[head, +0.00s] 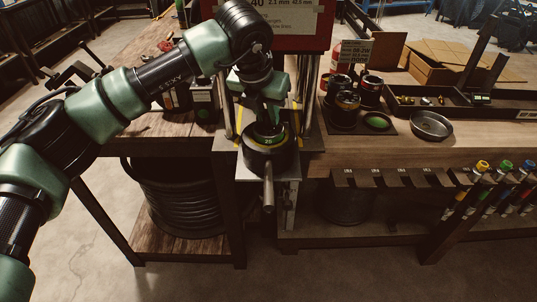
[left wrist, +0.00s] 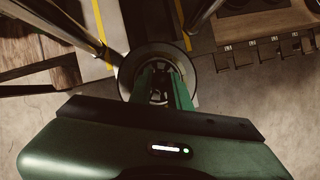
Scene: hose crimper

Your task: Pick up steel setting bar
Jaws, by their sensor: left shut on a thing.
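A short grey steel bar (head: 268,190) sticks out of the near side of a black round head (head: 262,158) at the front of the press, pointing toward me. The bar's inner end is hidden, and I cannot tell if it is fixed in the head. My left gripper (head: 267,128) points down over the head's middle, next to a green "20" mark. In the left wrist view, the gripper (left wrist: 160,95) has its green fingers inside the head's ring (left wrist: 127,72), shut on a dark part there. The steel bar does not show in that view. My right gripper is not in view.
Steel columns (head: 309,95) and a red sign panel (head: 290,30) stand behind the head. To the right, the bench (head: 440,148) holds cans (head: 347,105), a round metal dish (head: 431,125) and a black tray (head: 425,104). A coiled hose (head: 180,200) lies below left.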

